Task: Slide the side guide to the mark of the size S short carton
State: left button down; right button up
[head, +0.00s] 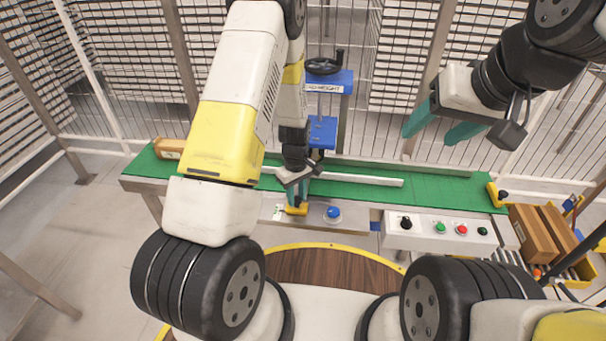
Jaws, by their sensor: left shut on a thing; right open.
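My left gripper (298,203) points down at the front edge of the green conveyor. Its teal fingers are shut on a small yellow handle (297,210), which I take to be the side guide's. The side guide (365,180) shows as a pale rail lying along the belt; its left part is hidden behind my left arm. My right gripper (440,126) is open and empty, raised above the back right of the belt.
The green belt (440,194) is clear on the right. A brown carton (170,148) lies at its left end. A blue button (332,212) and a control box (440,242) are on the front. Brown cartons (533,235) stand right. A blue height column with handwheel (324,68) rises behind.

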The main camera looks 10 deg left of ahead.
pick_arm(q)
jog(key=shift+w, duration=0.1)
dwell(0.8)
jog(key=shift+w, duration=0.6)
jog(key=c, duration=1.1)
grip_release()
jog(key=shift+s, duration=0.1)
jog(key=shift+r, duration=3.95)
